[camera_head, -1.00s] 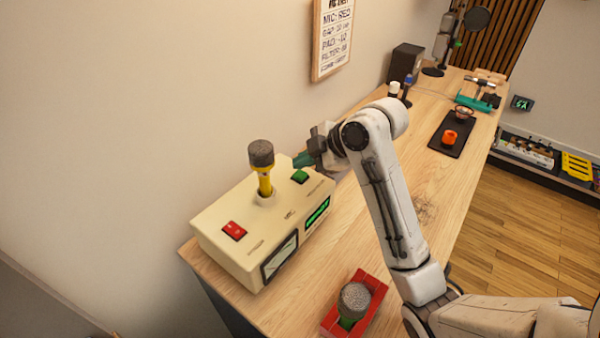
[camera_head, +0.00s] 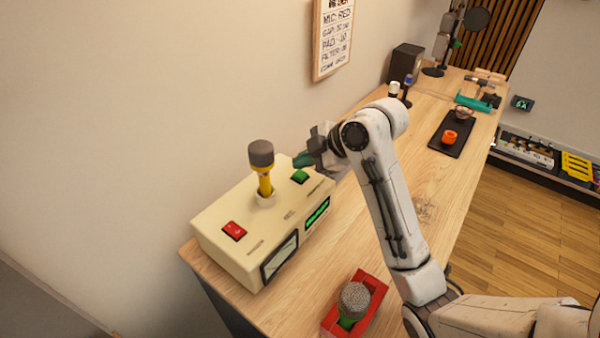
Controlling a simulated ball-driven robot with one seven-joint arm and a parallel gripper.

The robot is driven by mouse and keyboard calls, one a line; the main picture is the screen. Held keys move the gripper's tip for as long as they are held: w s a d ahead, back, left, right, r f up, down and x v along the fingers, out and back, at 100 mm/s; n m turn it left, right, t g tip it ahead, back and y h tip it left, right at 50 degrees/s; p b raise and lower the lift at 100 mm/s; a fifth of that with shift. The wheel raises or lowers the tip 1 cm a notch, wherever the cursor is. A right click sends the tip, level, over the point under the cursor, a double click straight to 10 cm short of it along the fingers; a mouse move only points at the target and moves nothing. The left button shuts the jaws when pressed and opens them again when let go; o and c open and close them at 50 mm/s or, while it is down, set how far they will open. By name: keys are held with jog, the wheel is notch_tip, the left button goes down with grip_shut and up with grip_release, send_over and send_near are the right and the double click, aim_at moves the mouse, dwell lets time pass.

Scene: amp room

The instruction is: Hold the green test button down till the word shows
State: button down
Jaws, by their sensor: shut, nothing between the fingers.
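The green test button (camera_head: 300,176) is on the top of a cream tester box (camera_head: 222,254), near its far right corner. A small green-lit display (camera_head: 317,213) is on the box's front face; its writing is too small to read. A yellow microphone with a grey head (camera_head: 263,167) stands upright in the box's top socket. A red switch (camera_head: 234,230) is at the near left of the top. My gripper (camera_head: 303,160) is shut and empty, its teal fingertips just behind and above the green button. I cannot tell whether they touch it.
A red cradle (camera_head: 373,296) with a green, grey-headed microphone (camera_head: 353,302) is at the desk's front. A dark tray (camera_head: 445,148) with an orange item (camera_head: 449,137) lies farther back. A written board (camera_head: 332,38) hangs on the wall. The desk right of the box is clear.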

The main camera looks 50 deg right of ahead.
aim_at(304, 175)
jog(key=shift+f, duration=0.1)
jog(key=shift+f+b, duration=0.3)
jog(key=shift+f+b, duration=0.4)
jog(key=shift+f, duration=0.1)
dwell(0.8)
jog(key=shift+r, duration=0.1)
dwell(3.6)
jog(key=shift+r+p, duration=0.8)
jog(key=shift+r, duration=0.05)
notch_tip(304, 175, up, 5)
jog(key=p, duration=0.4)
jog(key=shift+s, duration=0.1)
dwell(0.5)
